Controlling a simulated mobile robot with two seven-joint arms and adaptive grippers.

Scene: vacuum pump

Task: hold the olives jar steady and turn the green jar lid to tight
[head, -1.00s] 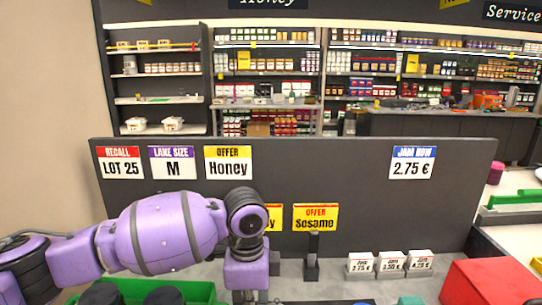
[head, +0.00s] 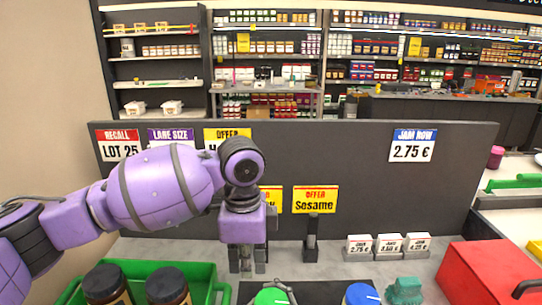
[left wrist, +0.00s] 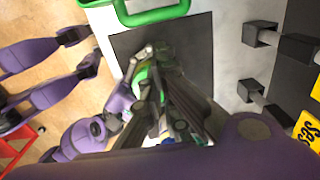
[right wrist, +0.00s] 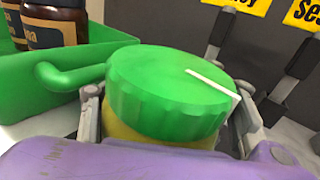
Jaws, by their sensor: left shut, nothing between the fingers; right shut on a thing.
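The olives jar shows in the right wrist view as a yellowish body (right wrist: 150,139) under a ribbed green lid (right wrist: 165,90) with a white mark line. The green lid also shows at the bottom edge of the head view (head: 270,297). My right gripper (right wrist: 168,128) is shut around the jar just below the lid, one finger on each side. My left gripper (head: 246,262) is shut and empty, pointing down, above and behind the lid in the head view. In the left wrist view its dark fingers (left wrist: 172,85) overlap the lid, so I cannot tell the gap.
A green crate (head: 205,272) with dark-lidded jars (head: 168,285) stands at left. A blue lid (head: 361,294) is right of the green lid, near a teal object (head: 405,290). A red box (head: 490,270) is at right. A dark panel (head: 350,160) with signs closes the back.

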